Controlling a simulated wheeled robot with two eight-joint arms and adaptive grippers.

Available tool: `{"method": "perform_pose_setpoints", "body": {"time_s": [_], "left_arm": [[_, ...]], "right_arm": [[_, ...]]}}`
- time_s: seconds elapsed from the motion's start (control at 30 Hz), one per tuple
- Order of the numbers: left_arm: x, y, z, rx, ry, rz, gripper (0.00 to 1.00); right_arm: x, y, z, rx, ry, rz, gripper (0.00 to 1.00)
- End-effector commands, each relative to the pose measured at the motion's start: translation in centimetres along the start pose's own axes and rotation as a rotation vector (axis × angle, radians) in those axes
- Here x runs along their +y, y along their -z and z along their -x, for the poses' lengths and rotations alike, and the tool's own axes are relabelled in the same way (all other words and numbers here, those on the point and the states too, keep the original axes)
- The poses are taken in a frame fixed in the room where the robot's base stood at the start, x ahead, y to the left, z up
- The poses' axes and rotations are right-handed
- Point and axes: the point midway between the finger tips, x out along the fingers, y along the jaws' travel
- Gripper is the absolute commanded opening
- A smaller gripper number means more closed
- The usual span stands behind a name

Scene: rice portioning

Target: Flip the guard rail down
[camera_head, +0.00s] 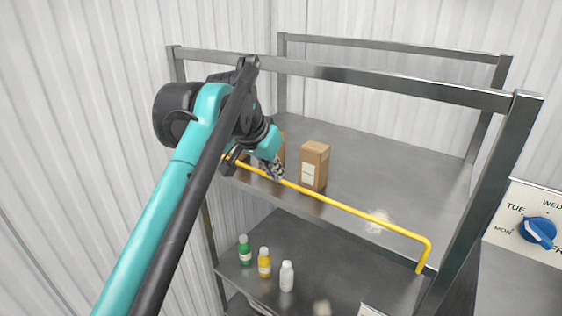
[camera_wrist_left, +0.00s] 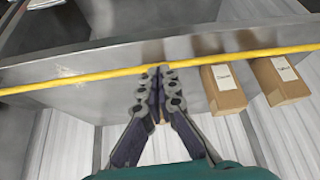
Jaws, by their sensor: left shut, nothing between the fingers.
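The yellow guard rail (camera_head: 350,209) runs along the front of the upper shelf of a metal rack, its right end bent down toward the shelf edge. It also crosses the left wrist view (camera_wrist_left: 100,75). My left gripper (camera_head: 275,175) is at the rail's left part in the head view. In the left wrist view its fingers (camera_wrist_left: 158,72) are together, with the tips at the rail; I cannot tell whether they touch it. Nothing is held between them. My arm hides part of the rail's left end. My right gripper is in neither view.
A brown box (camera_head: 314,166) stands on the upper shelf (camera_head: 400,170) behind the rail, with another partly hidden beside the gripper. Green (camera_head: 244,250), yellow (camera_head: 264,262) and white (camera_head: 286,276) bottles stand on the lower shelf. A blue dial (camera_head: 538,232) is at right.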

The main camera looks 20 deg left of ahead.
Motion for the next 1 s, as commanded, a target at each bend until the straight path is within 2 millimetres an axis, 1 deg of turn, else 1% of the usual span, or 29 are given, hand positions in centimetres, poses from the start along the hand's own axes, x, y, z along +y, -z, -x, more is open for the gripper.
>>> {"method": "perform_pose_setpoints", "body": {"time_s": [0.03,0.1,0.2,0.3,0.47,0.8,0.9,1.0], "left_arm": [[-0.5,1.8,0.7,-0.003,-0.009,-0.013,0.00],[-1.0,3.5,1.6,-0.006,-0.024,-0.034,0.00],[-1.4,5.3,2.4,-0.008,-0.041,-0.059,0.00],[-1.7,6.4,2.9,-0.009,-0.052,-0.076,0.00],[-1.8,7.0,3.2,-0.010,-0.060,-0.088,0.00],[-1.8,7.0,3.1,-0.010,-0.060,-0.088,0.00],[-1.8,7.0,2.6,-0.010,-0.060,-0.088,0.00],[-1.7,7.0,1.3,-0.010,-0.060,-0.089,0.00]], "right_arm": [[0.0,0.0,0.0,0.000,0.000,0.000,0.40],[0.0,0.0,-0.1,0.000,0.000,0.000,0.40],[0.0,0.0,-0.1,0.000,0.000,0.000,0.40],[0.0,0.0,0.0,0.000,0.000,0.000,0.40],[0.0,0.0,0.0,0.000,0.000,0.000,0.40],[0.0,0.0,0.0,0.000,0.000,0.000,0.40],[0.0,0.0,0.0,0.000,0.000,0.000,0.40],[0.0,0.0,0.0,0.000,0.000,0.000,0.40]]}}
